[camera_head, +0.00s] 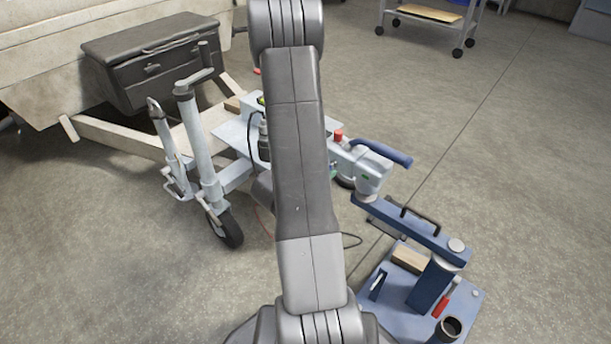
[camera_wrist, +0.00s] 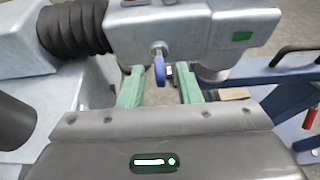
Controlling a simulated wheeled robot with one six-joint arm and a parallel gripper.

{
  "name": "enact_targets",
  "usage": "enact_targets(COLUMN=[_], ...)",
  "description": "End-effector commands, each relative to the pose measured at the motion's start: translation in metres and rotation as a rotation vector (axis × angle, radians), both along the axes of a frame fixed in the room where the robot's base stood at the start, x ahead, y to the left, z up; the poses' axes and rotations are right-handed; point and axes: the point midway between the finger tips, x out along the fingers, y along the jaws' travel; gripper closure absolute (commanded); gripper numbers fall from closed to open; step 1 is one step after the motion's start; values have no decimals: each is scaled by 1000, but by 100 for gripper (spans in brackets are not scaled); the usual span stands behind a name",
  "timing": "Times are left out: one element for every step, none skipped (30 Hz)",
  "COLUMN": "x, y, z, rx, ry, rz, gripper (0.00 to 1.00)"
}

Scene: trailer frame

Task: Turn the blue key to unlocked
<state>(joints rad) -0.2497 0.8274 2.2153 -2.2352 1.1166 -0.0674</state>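The blue key (camera_wrist: 159,70) hangs from a round metal lock on the side of the grey coupling head (camera_wrist: 190,36) in the wrist view. Its blue bow points down. My gripper (camera_wrist: 160,69) has two green fingers spread apart, one on each side of the key in the picture, with a gap on both sides. I cannot tell whether the key is fully between the fingertips or just beyond them. In the head view the coupling head (camera_head: 369,168) shows to the right of my arm, with a blue handle. The key is hidden there, and my gripper is mostly hidden behind my arm.
A green patch (camera_wrist: 242,36) marks the coupling head. A black ribbed bellows (camera_wrist: 75,28) is at its left. A blue stand (camera_head: 436,285) with a black handle and tools is at the right. The jockey wheel (camera_head: 228,228) is left of my arm. Open floor lies further right.

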Motion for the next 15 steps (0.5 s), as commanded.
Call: enact_targets(x=[-7, -11, -16, -20, -24, -29, -32, -36, -41, -44, -48, -52, -55, -58, -62], y=[7, 9, 13, 16, 19, 22, 25, 27, 31, 33, 35, 39, 41, 43, 46], z=[6, 8, 11, 13, 15, 17, 19, 21, 23, 25, 27, 29, 30, 32, 34], rx=[0, 1, 1, 0, -1, 0, 0, 1, 1, 1, 0, 0, 0, 0, 0], ry=[2, 2, 2, 2, 2, 1, 1, 1, 0, 1, 1, 1, 1, 1, 0], rz=[6, 4, 7, 5, 7, 6, 7, 5, 6, 5, 6, 6, 6, 6, 5], gripper=[69, 69, 69, 69, 69, 69, 69, 69, 69, 69, 69, 69, 69, 69, 69])
